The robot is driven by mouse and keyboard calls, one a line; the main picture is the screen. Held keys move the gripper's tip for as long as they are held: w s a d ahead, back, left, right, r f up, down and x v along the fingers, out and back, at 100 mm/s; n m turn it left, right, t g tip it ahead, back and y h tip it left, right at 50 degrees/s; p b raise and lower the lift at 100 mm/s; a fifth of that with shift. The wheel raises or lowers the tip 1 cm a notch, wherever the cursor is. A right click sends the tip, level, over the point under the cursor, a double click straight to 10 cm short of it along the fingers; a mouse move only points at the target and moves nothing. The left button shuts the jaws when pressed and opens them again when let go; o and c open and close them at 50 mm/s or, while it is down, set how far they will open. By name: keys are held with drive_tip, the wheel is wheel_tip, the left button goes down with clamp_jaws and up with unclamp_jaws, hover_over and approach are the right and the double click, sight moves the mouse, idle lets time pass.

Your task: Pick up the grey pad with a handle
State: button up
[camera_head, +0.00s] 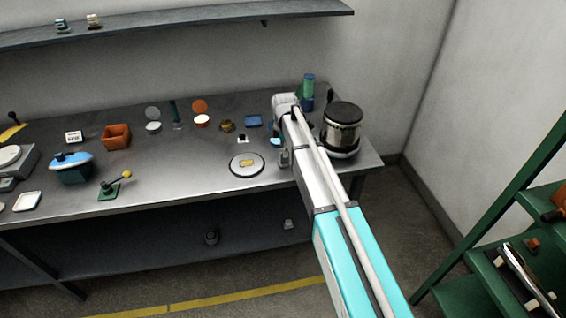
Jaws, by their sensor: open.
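My arm reaches over the right part of the grey metal workbench (205,178). I cannot pick out a grey pad with a handle for certain. A small grey object (289,224) lies on the lower shelf, too small to make out. My arm hides part of the bench.
A dark-lidded metal pot (342,130) stands close right of my arm. A green rack (490,270) stands at right.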

sight(284, 163)
drive_tip(key=shift+f, duration=0.15)
drive_tip(key=shift+s+f+b, duration=0.1)
drive_tip(key=shift+f+b, duration=2.4)
drive_tip(key=shift+b, duration=0.05)
clamp_jaws()
